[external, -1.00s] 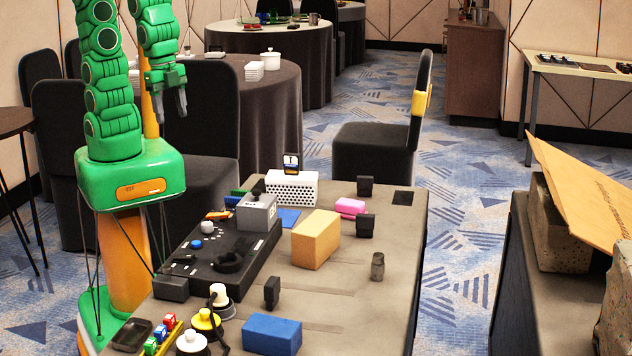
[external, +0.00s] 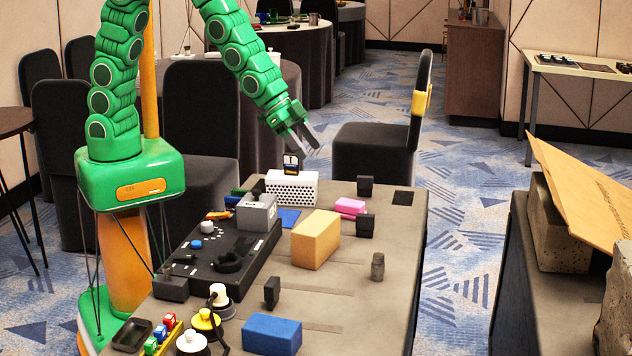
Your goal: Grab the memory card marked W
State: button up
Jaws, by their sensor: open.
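Several small black card-like blocks stand on the grey table, among them one at the back right (external: 365,186), one beside the pink block (external: 365,226) and one near the front (external: 272,292). Another dark card with a white mark (external: 291,163) stands upright at the white perforated box (external: 291,188). Its mark is too small to read, and I cannot make out a W on any card. My gripper (external: 308,148) is open and empty, just above and to the right of the marked card, apart from it.
An orange-tan block (external: 316,240), a blue block (external: 272,334) and a black control panel (external: 215,262) with a grey box (external: 257,212) stand on the table. A small grey cylinder (external: 377,266) is at the right. The table's right strip is mostly clear.

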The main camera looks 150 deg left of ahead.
aim_at(362, 176)
jog(key=s+a+f+n+t+y, duration=0.15)
jog(key=a+f, duration=0.25)
jog(key=a, duration=0.5)
jog(key=s+a+f+n+t+y, duration=0.15)
jog(key=a+f, duration=0.25)
jog(key=a, duration=0.5)
jog(key=shift+n+g+y, duration=0.3)
jog(key=shift+n+y, duration=0.3)
jog(key=s+a+f, duration=0.1)
jog(key=s+f, duration=0.1)
jog(key=s, duration=0.1)
jog(key=s+a+f, duration=0.2)
jog(key=s+f, duration=0.1)
jog(key=s+a+f, duration=0.1)
jog(key=s+f, duration=0.1)
jog(key=s, duration=0.2)
jog(key=shift+s+a+f, duration=0.1)
jog(key=shift+a+f, duration=0.1)
jog(key=shift+f, duration=0.1)
jog(key=shift+x, duration=3.9)
jog(key=shift+r, duration=0.1)
grip_shut()
jog(key=shift+r, duration=0.15)
